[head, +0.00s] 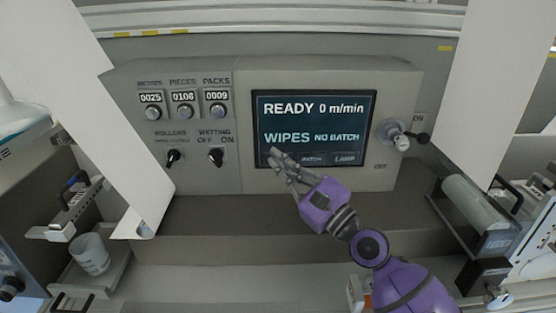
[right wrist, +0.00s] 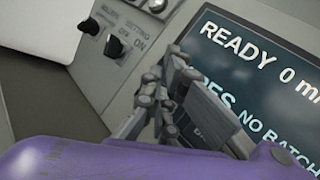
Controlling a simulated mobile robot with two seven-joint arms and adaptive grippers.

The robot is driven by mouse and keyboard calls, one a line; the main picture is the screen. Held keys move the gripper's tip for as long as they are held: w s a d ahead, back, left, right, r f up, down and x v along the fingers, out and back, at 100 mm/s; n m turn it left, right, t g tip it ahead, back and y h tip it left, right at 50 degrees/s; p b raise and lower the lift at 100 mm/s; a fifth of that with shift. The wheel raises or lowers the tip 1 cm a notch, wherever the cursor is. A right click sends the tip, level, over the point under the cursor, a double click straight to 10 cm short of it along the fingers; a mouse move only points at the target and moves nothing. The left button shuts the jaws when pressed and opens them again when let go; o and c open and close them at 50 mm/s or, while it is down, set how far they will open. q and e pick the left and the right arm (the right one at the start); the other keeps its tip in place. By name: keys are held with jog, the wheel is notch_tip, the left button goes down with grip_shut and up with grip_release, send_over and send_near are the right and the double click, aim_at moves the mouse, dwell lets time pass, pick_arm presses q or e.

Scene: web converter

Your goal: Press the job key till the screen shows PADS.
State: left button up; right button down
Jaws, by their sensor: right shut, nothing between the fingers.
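The screen (head: 350,121) on the grey control panel reads READY 0 m/min, with WIPES and NO BATCH below. Along its bottom edge are key labels: BATCH (head: 312,159) and one that seems to read LASER (head: 345,158). The spot left of BATCH is covered by my right gripper (head: 278,157), so I cannot see a job key label there. The right gripper is shut and empty, its fingertips at the screen's lower left corner. In the right wrist view the fingers (right wrist: 168,85) overlap the screen (right wrist: 262,50); contact is unclear. My left gripper is not in view.
A knob (head: 397,134) sits right of the screen. White webs (head: 90,110) slant down on both sides.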

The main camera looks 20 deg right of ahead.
jog(key=shift+w, duration=0.1)
dwell(0.5)
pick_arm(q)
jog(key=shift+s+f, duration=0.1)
pick_arm(e)
jog(key=shift+w+d, duration=0.15)
jog(key=shift+w, duration=0.15)
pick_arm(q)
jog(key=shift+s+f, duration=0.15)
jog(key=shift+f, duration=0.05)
pick_arm(e)
jog(key=shift+w+d, duration=0.15)
jog(key=shift+w, duration=0.4)
dwell(0.3)
dwell(0.4)
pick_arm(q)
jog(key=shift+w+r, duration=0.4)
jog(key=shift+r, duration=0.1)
pick_arm(e)
jog(key=shift+s+a, duration=0.3)
jog(key=shift+s, duration=0.65)
jog(key=shift+s, duration=0.1)
